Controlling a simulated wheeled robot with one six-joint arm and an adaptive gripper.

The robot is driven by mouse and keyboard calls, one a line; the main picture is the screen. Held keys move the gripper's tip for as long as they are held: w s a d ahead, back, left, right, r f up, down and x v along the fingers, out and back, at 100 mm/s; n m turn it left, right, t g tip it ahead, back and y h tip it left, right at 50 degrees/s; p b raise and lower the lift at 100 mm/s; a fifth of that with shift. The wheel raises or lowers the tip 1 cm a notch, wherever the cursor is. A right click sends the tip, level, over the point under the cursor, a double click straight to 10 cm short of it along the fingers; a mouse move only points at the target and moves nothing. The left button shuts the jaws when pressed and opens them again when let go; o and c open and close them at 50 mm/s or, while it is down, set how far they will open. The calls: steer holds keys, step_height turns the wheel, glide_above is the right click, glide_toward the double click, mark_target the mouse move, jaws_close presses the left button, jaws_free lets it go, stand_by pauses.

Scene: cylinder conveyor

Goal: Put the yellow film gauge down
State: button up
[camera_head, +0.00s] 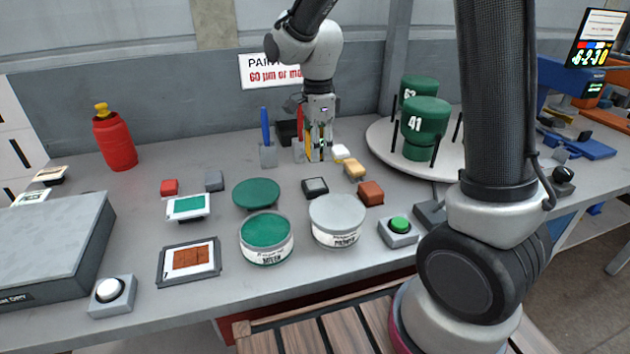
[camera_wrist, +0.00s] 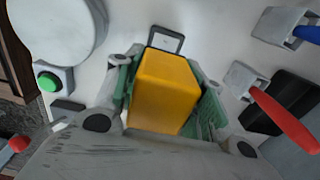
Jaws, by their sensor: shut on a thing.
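The yellow film gauge (camera_wrist: 165,92) is a yellow block with a flat face, seen close up in the wrist view. My gripper (camera_wrist: 163,100) is shut on it, with green finger pads on its left and right sides. In the head view my gripper (camera_head: 318,153) points down near the back of the bench, beside the upright scrapers. Only a little yellow shows between the fingers there. The block's underside is hidden, so I cannot tell whether it touches the bench.
A blue-handled scraper (camera_head: 266,135) stands left of my gripper. A dark-framed gauge (camera_head: 315,186) lies in front. A turntable (camera_head: 385,145) with green cylinders stands right.

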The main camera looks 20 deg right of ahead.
mark_target(318, 185)
step_height(318, 185, down, 8)
steer(key=shift+f, duration=0.1)
steer(key=shift+f, duration=0.1)
stand_by(0.3)
steer(key=o, duration=0.9)
